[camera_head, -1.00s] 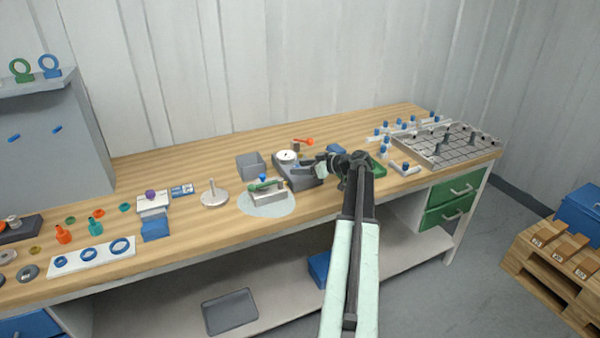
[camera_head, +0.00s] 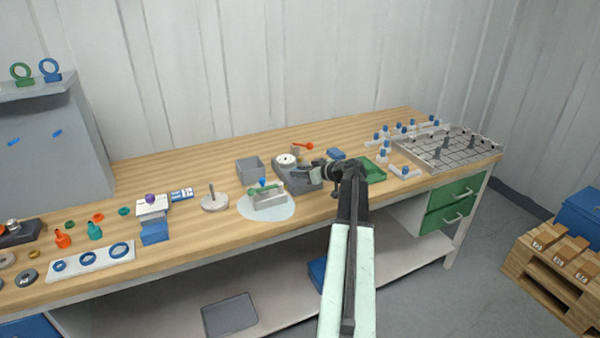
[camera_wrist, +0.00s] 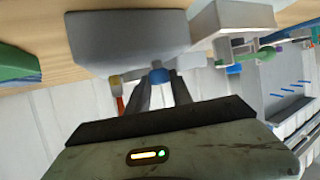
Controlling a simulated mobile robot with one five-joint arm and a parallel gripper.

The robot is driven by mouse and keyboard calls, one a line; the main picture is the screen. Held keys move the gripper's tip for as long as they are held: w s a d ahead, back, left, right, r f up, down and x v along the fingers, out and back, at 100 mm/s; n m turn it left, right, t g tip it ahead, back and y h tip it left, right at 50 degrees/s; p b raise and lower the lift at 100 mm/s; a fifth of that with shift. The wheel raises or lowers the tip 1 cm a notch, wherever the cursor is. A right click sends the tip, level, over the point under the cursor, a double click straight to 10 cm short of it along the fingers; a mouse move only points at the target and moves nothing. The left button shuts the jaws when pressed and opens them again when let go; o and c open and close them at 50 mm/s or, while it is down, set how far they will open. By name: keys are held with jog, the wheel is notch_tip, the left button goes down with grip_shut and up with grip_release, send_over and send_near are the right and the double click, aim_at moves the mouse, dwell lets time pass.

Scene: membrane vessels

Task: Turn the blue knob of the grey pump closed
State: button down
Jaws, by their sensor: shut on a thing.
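The grey pump (camera_head: 297,184) is a dark grey block with a round white dial (camera_head: 286,159) on top, at the middle of the bench. In the wrist view its grey body (camera_wrist: 125,40) fills the upper left. The blue knob (camera_wrist: 159,76) sticks out from the pump's edge between my two dark fingertips. My gripper (camera_wrist: 160,92) is shut on the knob. In the head view my gripper (camera_head: 304,172) reaches in from the right over the pump, and the knob cannot be made out there.
A green tray (camera_head: 373,170) lies to the right. An orange-tipped lever (camera_head: 308,146) stands behind the pump.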

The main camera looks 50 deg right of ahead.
jog(key=m+h, duration=0.2)
jog(key=a+m+h, duration=0.1)
jog(key=m+h, duration=0.1)
jog(key=h, duration=0.1)
jog(key=shift+g, duration=0.3)
jog(key=m+g+h, duration=0.1)
jog(key=m+h, duration=0.2)
jog(key=m+g+h, duration=0.1)
jog(key=m+h, duration=0.1)
jog(key=shift+w+a+g, duration=0.25)
jog(key=shift+w+g, duration=0.05)
jog(key=shift+w, duration=0.05)
jog(key=m+g+h, duration=0.1)
jog(key=m+g, duration=0.1)
jog(key=m+g+h, duration=0.2)
jog(key=shift+w+a, duration=0.15)
jog(key=shift+w, duration=0.2)
jog(key=shift+m+g+h, duration=0.5)
jog(key=shift+m+g, duration=1.1)
jog(key=shift+g, duration=0.1)
jog(key=shift+a, duration=0.1)
jog(key=c, duration=1.1)
grip_release()
